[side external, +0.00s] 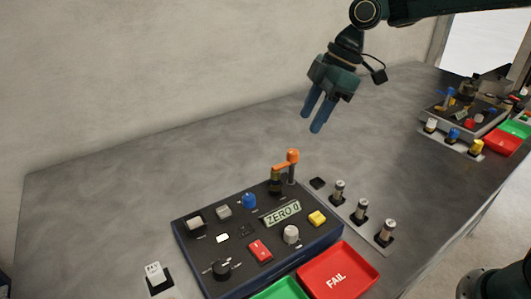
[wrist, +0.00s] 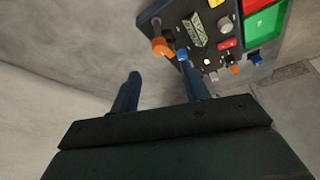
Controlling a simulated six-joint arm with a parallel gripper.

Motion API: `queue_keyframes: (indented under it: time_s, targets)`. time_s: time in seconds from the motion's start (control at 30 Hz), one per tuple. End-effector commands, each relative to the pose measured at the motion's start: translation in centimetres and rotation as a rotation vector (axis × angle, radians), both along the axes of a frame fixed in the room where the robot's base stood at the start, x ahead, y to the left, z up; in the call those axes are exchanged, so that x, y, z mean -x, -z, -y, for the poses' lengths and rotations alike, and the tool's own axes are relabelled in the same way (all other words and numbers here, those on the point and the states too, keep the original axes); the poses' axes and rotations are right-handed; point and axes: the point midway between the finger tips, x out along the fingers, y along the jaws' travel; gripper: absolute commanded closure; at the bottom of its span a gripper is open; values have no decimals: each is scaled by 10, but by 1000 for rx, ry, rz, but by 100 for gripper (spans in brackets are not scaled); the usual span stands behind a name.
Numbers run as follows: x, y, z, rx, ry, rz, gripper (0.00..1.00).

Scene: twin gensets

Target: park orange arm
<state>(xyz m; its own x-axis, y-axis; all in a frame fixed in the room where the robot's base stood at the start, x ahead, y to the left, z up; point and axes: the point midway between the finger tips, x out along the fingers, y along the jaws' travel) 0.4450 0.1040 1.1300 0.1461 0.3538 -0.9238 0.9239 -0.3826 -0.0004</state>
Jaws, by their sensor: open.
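The orange arm (side external: 287,163) is a short crank with an upright orange-topped post, at the back edge of the dark control panel (side external: 212,261). It also shows in the wrist view (wrist: 162,47), just beyond my fingers. My gripper (side external: 311,123) is open and empty, its two blue fingers pointing down. It hangs above and behind the orange arm, apart from it. In the wrist view my gripper (wrist: 162,88) has its fingers spread, and the right finger overlaps the near edge of the panel.
The panel carries a display (side external: 283,214) reading "ZERO 0", a blue button (side external: 249,201), a red switch (side external: 260,250) and a yellow button (side external: 317,218). Several cylinders (side external: 361,209) stand to its right. A red FAIL tray (side external: 338,270) is in front. A second panel (side external: 466,112) stands far right.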

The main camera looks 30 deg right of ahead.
Motion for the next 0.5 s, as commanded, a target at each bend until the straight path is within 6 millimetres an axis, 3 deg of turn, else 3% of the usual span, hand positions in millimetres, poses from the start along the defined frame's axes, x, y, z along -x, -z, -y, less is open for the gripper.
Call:
queue_keyframes:
  time_s: [0.5]
  targets:
    - [-10, 67, -26, 1, -1, -1, 54]
